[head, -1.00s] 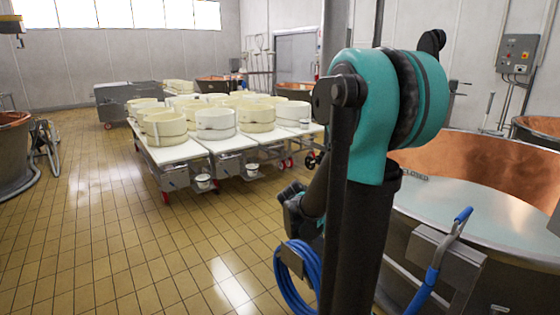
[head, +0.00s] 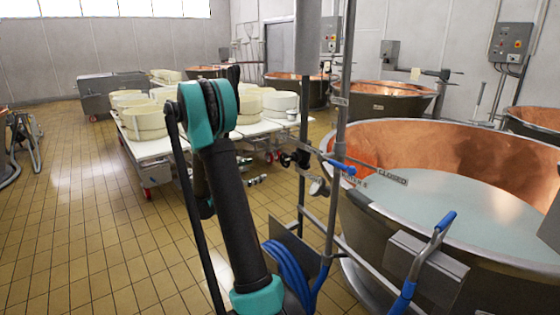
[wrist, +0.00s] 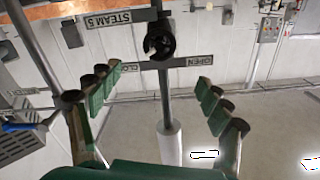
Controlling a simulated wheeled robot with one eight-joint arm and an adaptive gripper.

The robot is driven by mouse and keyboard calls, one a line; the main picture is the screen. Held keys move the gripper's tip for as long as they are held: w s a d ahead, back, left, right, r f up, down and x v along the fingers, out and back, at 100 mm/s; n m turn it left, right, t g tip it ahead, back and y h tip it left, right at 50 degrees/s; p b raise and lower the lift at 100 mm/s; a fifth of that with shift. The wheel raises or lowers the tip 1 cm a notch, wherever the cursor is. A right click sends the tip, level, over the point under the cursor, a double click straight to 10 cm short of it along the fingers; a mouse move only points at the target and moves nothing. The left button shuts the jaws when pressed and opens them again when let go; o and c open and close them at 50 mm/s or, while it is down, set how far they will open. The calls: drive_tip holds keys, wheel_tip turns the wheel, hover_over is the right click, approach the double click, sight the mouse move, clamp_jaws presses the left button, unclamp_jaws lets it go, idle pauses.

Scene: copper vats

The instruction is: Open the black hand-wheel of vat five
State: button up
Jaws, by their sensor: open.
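The black hand-wheel (wrist: 159,41) is on a grey vertical pipe, straight ahead in the upper middle of the wrist view. A "STEAM 5" plate (wrist: 104,20) is beside it at left, and an "OPEN" plate (wrist: 196,60) is below right. My gripper (wrist: 160,76) is open, with its green, dark-tipped fingers spread left and right; nothing is between them but the view of the pipe. The wheel appears beyond the fingertips, apart from them. In the head view the black wheel (head: 298,159) is small on the pipework beside the copper vat (head: 440,145); the gripper is mostly hidden by my arm.
A blue-handled lever (head: 341,167) and a "CLOSED" plate (head: 393,177) are close to the wheel. A blue hose (head: 290,270) hangs below on the pipe stand. Tables with white cheese moulds (head: 145,122) stand behind at left. Tiled floor (head: 85,220) is free at left.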

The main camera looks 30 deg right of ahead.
sight(283, 161)
drive_tip(key=d, duration=1)
drive_tip(key=w+d, duration=0.1)
drive_tip(key=d, duration=0.4)
drive_tip(key=shift+d, duration=0.4)
drive_tip(key=c, duration=1.2)
